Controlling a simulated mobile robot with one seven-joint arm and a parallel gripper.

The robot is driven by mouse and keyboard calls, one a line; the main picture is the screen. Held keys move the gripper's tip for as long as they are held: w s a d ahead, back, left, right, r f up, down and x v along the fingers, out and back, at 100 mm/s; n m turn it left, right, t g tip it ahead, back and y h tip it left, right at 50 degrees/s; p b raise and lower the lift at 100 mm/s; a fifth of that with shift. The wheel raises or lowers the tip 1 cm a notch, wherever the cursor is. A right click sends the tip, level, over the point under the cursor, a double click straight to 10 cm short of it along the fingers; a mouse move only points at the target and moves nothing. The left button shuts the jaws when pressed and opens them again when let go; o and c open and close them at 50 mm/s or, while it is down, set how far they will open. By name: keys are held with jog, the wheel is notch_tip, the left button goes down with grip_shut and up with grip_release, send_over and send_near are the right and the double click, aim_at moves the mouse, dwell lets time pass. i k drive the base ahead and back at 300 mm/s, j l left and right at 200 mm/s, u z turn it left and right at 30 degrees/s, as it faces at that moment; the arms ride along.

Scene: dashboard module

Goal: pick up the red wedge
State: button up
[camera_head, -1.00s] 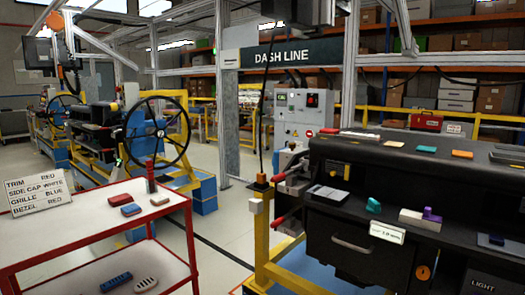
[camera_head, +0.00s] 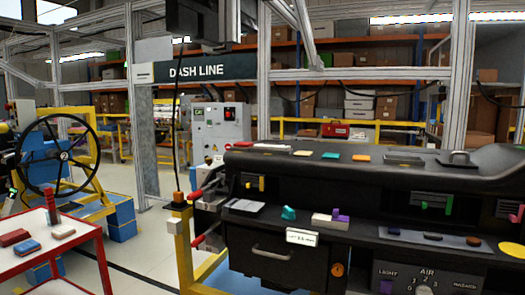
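No piece is clearly identifiable as the red wedge at this size. My gripper is not in view.
A teal piece (camera_head: 289,213) and a pale block with a purple piece (camera_head: 337,214) sit on the dashboard's ledge. Teal (camera_head: 330,155) and orange (camera_head: 361,158) pieces lie on its top. A yellow post (camera_head: 181,240) stands between cart and dashboard. Floor shows there.

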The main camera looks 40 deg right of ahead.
aim_at(48, 195)
jog(key=i+l+z, duration=0.1)
jog(key=i+l, duration=0.15)
jog(key=i, duration=0.3)
jog(key=i+l, duration=0.2)
jog(key=i, duration=0.4)
jog(key=i+l+z, duration=0.15)
jog(key=i, duration=0.4)
jog(key=i+l+z, duration=0.1)
jog(key=i, duration=0.6)
